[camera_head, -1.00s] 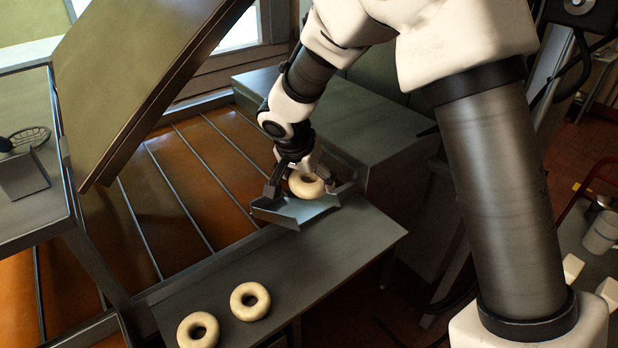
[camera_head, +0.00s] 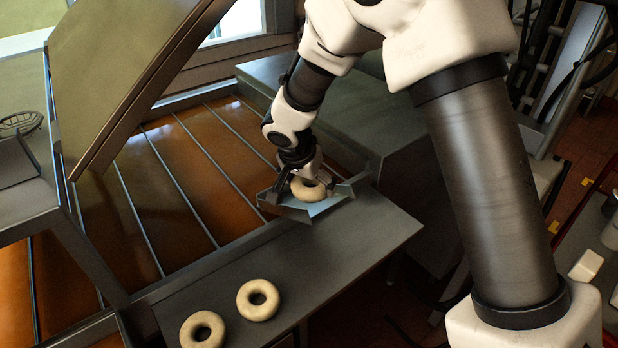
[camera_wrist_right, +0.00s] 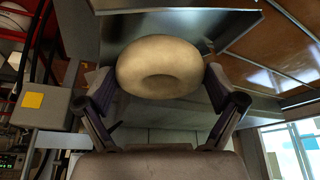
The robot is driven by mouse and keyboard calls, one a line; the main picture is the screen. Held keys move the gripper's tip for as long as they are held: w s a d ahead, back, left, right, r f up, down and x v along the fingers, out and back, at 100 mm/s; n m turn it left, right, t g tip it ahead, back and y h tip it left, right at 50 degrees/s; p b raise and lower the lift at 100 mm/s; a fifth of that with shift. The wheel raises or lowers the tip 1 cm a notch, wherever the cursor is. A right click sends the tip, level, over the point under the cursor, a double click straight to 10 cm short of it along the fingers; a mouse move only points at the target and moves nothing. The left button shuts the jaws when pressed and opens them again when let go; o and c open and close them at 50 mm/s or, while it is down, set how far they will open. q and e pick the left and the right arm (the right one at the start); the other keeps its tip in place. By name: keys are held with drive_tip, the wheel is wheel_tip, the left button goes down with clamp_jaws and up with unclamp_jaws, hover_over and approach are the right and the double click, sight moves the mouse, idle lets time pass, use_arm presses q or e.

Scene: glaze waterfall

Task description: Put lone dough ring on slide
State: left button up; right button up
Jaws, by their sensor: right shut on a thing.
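The lone dough ring (camera_head: 308,188) is pale and round, with a hole in its middle. It is over the metal slide (camera_head: 300,211), a small tray with raised sides at the oil's edge. My right gripper (camera_head: 311,178) is shut on the ring. In the right wrist view the ring (camera_wrist_right: 159,67) sits between the two fingers, with the slide's metal (camera_wrist_right: 200,20) behind it. I cannot tell whether the ring touches the slide. My left gripper is not in view.
Two more dough rings lie on the grey shelf, one (camera_head: 258,299) beside the other (camera_head: 202,330). The fryer's brown oil lanes (camera_head: 190,185) run left of the slide. A tilted panel (camera_head: 130,75) rises above them. A grey box (camera_head: 320,110) stands behind the slide.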

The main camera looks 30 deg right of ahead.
drive_tip(key=shift+s, duration=0.25)
drive_tip(key=shift+f, duration=0.1)
drive_tip(key=o, duration=0.8)
drive_tip(key=shift+w, duration=0.15)
drive_tip(key=v, duration=1.2)
idle(0.6)
